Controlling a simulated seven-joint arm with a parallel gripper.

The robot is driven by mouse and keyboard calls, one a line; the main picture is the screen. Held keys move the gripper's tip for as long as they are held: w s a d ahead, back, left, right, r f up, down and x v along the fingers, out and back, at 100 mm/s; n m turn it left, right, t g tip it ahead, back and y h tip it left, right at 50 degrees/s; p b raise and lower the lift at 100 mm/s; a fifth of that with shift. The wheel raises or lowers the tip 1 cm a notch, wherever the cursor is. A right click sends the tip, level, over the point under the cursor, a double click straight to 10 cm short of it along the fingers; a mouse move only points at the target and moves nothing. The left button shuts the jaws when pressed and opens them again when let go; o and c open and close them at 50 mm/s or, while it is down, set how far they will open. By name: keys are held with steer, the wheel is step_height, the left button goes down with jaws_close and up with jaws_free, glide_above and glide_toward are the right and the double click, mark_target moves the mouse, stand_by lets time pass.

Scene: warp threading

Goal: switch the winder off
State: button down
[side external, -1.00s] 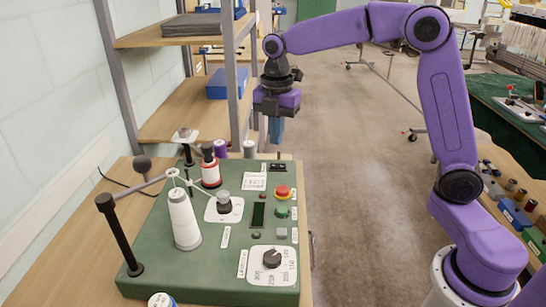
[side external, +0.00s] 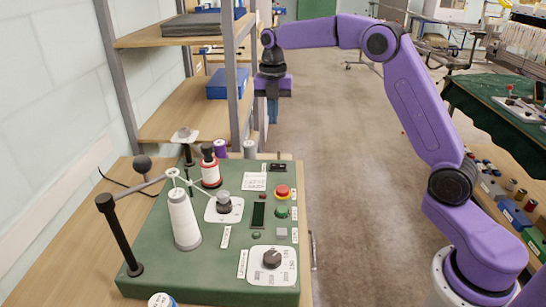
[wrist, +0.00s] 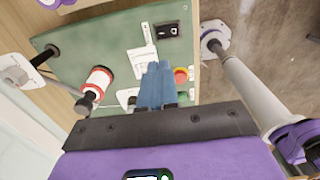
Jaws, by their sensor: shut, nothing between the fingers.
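The winder is a green box (side external: 205,262) on a wooden bench, and its top also shows in the wrist view (wrist: 100,45). A black rocker switch (side external: 278,167) sits at the panel's far edge; it shows larger in the wrist view (wrist: 167,31), but I cannot tell its position for sure. A red button (side external: 283,191), a green button (side external: 282,212) and a black dial (side external: 272,258) line the right side. My gripper (side external: 272,121) is shut and empty, in the air beyond and above the far edge. Its blue fingers (wrist: 155,68) point down and hide part of the panel in the wrist view.
A white thread cone (side external: 184,222), a red and white spool (side external: 210,170) and a black post with a thread arm (side external: 120,235) stand on the winder's left. A shelf rack (side external: 185,120) stands behind. Open floor lies right of the bench.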

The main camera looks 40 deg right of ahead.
mark_target(274, 165)
step_height(274, 165, down, 14)
steer(key=shift+r, duration=0.1)
stand_by(0.5)
steer(key=shift+f, duration=0.2)
steer(key=shift+s, duration=0.1)
stand_by(0.3)
steer(key=shift+s+d+r, duration=0.3)
steer(key=shift+s+d, duration=0.1)
steer(key=shift+d, duration=0.1)
step_height(274, 165, up, 14)
steer(key=w+a, duration=0.1)
steer(key=shift+w+a, duration=0.2)
stand_by(0.4)
stand_by(0.4)
